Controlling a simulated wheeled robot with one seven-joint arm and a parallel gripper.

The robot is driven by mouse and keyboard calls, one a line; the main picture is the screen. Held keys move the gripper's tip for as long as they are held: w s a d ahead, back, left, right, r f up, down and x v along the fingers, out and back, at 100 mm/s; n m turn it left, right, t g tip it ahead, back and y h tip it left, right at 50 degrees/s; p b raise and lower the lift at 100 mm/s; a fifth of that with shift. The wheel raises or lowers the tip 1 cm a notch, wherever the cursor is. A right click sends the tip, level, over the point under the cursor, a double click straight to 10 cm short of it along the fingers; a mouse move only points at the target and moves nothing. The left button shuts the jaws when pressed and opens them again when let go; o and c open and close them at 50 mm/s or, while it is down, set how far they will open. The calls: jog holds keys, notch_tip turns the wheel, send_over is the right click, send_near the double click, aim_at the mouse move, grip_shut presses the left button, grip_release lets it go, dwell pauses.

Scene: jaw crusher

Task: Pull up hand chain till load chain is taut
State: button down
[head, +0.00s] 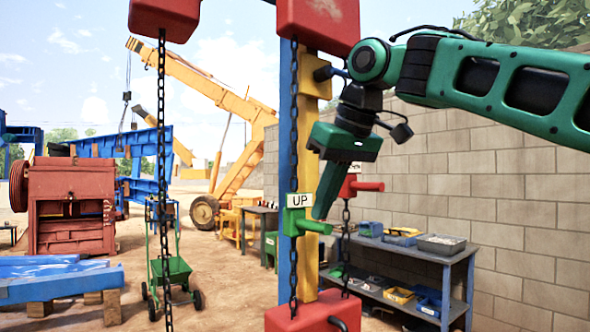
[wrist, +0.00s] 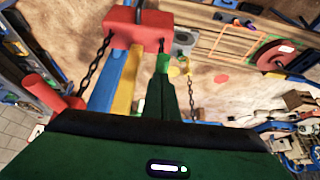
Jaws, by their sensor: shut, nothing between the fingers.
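A green grip (head: 297,222) with a white "UP" label sits beside a dark chain (head: 294,130) that runs down the blue and yellow post. A red grip (head: 366,187) with a partly hidden label stands to the right, with another chain (head: 346,240) below it. A further chain (head: 162,120) hangs at left from a red block (head: 163,18). I cannot tell surely which is the load chain or how taut each is. My gripper (head: 322,214) points down, shut and empty, its tips close to the green grip's peg; contact is unclear. Its fingers show in the wrist view (wrist: 162,75).
A red block (head: 313,313) with a dark hook is at the post's foot. A workbench (head: 425,252) with bins stands by the block wall (head: 480,170) at right. A green hand truck (head: 170,270) and blue beams (head: 60,280) are at left. Sandy ground lies between.

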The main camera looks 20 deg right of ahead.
jog(key=shift+f, duration=0.3)
jog(key=shift+s+d+r, duration=0.1)
jog(key=shift+s+d, duration=0.15)
jog(key=shift+s, duration=0.55)
jog(key=shift+s+d+r, duration=0.1)
jog(key=shift+s+d, duration=0.2)
jog(key=shift+s, duration=0.5)
jog(key=shift+s+d+r, duration=0.1)
jog(key=shift+s+d, duration=0.15)
jog(key=shift+s, duration=0.55)
jog(key=v, duration=0.6)
jog(key=shift+s, duration=0.5)
jog(key=shift+d+f, duration=0.1)
jog(key=shift+d, duration=0.05)
